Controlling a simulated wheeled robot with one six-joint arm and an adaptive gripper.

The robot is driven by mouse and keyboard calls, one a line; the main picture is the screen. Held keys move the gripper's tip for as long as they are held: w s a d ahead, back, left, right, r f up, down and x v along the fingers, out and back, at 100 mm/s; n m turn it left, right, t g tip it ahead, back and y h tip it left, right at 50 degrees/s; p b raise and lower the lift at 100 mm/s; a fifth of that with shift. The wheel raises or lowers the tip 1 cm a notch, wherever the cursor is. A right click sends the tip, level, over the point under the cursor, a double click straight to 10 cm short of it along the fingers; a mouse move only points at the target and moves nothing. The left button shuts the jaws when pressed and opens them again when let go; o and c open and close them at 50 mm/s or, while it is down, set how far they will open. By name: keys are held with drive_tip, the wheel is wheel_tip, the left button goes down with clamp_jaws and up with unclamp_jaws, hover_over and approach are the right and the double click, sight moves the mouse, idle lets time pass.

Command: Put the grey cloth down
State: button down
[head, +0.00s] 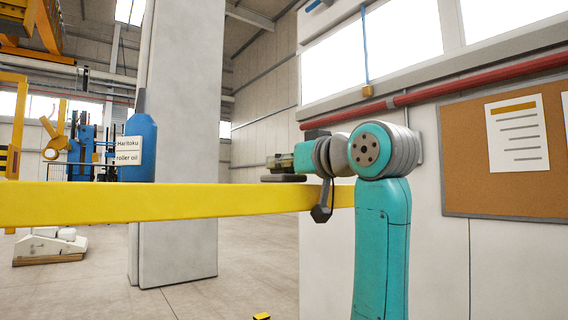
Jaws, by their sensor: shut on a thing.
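My teal arm stands at the right of centre in the head view, and its grey wrist points left and away from me. My gripper (287,163) is at the far end of it, small and partly hidden by the wrist, so its separate fingers cannot be made out. It is shut. A flat dark grey piece (283,178) shows at its underside, just above the line of the yellow beam; it seems to be the grey cloth, but its folds and full shape are too small to tell.
A long yellow beam (150,203) crosses the view behind my arm. A pale pillar (180,130) stands beyond it, with a blue drum (140,150) and sign (128,150). A cork board (505,155) and red pipe (480,78) are on the right wall. Floor shows below the beam.

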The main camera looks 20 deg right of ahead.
drive_tip(key=shift+f, duration=0.1)
drive_tip(key=c, duration=0.9)
unclamp_jaws()
drive_tip(key=shift+o, duration=0.2)
drive_tip(key=shift+s, duration=0.15)
drive_tip(key=v, duration=1.1)
drive_tip(key=shift+s, duration=0.35)
drive_tip(key=shift+d, duration=0.2)
